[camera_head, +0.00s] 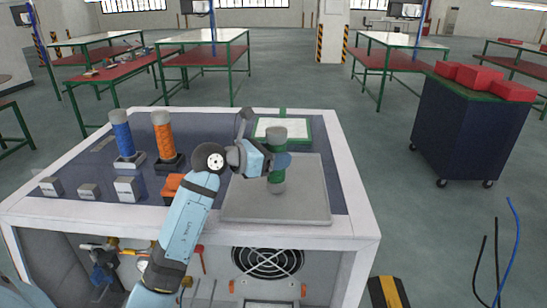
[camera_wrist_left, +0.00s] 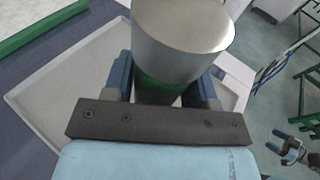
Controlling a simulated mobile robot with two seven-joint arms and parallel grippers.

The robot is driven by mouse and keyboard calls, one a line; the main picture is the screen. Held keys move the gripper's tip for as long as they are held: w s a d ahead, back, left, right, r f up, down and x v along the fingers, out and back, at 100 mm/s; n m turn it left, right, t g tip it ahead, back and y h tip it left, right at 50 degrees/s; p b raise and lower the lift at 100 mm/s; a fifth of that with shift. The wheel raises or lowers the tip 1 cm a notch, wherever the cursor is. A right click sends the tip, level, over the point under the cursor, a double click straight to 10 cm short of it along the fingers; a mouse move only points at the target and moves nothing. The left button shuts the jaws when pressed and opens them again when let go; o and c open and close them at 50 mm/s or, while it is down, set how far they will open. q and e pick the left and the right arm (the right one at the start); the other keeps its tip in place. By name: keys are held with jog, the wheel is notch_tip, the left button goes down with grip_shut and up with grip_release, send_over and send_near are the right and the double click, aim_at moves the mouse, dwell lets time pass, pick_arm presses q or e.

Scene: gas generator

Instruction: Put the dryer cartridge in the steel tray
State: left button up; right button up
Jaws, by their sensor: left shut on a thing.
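The green cartridge with grey metal caps (camera_head: 277,170) is upright in my left gripper (camera_head: 279,160). It is over the steel tray (camera_head: 300,205), a shallow grey tray on the generator's top; whether its base touches the tray I cannot tell. In the left wrist view, the cartridge's grey cap (camera_wrist_left: 185,30) is large between the two blue fingers (camera_wrist_left: 163,85), which are shut on its green body. The tray's rim (camera_wrist_left: 50,120) shows behind it. My right gripper (camera_wrist_left: 287,143) shows small at the lower right of the wrist view, its fingers apart and empty.
A blue cartridge (camera_head: 122,135) and an orange cartridge (camera_head: 163,135) stand in holders at the left of the top. Small grey blocks (camera_head: 88,191) sit along the front left. A green-framed white panel (camera_head: 298,130) lies behind the tray. A dark cart (camera_head: 460,130) stands at right.

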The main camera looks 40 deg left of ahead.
pick_arm(q)
jog(key=shift+s+d, duration=0.15)
jog(key=shift+d, duration=0.25)
jog(key=o, duration=1.1)
jog(key=shift+a, duration=0.15)
pick_arm(e)
jog(key=shift+d+r, duration=0.2)
jog(key=shift+d, duration=0.1)
pick_arm(q)
jog(key=b+v, duration=0.2)
jog(key=v, duration=1)
jog(key=shift+r, duration=0.25)
pick_arm(e)
notch_tip(320, 180, down, 2)
jog(key=shift+a+f, duration=0.1)
jog(key=shift+f, duration=0.05)
